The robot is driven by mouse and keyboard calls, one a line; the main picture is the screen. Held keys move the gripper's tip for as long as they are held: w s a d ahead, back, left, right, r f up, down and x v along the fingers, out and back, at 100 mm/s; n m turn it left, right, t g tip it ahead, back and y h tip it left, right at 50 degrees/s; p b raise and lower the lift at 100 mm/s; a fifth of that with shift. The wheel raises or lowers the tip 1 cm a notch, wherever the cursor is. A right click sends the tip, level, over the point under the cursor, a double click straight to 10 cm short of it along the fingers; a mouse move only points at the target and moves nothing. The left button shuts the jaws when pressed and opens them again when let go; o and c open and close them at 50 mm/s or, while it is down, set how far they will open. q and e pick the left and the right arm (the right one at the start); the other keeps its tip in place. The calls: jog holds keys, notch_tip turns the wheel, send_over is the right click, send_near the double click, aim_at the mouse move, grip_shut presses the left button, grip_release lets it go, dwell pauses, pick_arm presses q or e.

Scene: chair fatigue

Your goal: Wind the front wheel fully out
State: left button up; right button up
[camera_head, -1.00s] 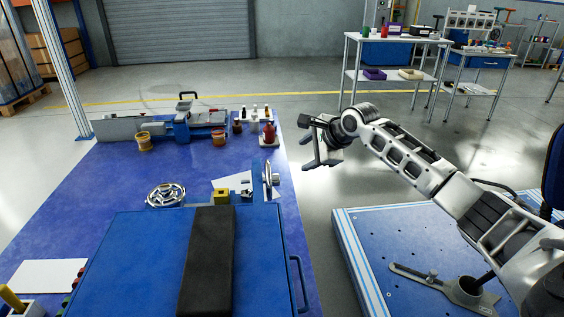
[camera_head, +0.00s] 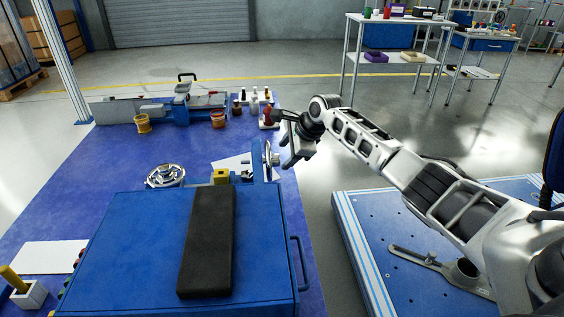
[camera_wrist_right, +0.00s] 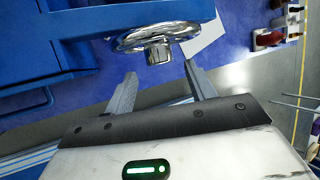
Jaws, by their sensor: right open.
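A chrome handwheel (camera_head: 267,159) stands edge-on at the right side of the blue machine (camera_head: 130,240). A second chrome handwheel (camera_head: 165,176) lies face-up farther left. I cannot tell by name which is the front wheel. My right gripper (camera_head: 284,151) is open and empty, just right of the edge-on wheel. In the wrist view its two fingertips (camera_wrist_right: 160,73) are spread either side of the hub's line, apparently short of it. My left gripper is out of view.
A yellow block (camera_head: 220,177) and white paper (camera_head: 232,164) lie near the wheels. A dark pad (camera_head: 207,243) covers part of the machine top. Bottles, including a red one (camera_head: 268,116), stand behind. A blue platform (camera_head: 400,235) lies at right, with open floor between.

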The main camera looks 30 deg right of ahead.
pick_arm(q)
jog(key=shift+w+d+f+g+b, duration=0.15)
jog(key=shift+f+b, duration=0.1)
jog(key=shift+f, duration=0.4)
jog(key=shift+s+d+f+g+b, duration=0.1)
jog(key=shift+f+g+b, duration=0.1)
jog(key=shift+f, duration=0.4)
pick_arm(e)
jog(key=x, duration=0.3)
jog(key=shift+w+f, duration=0.1)
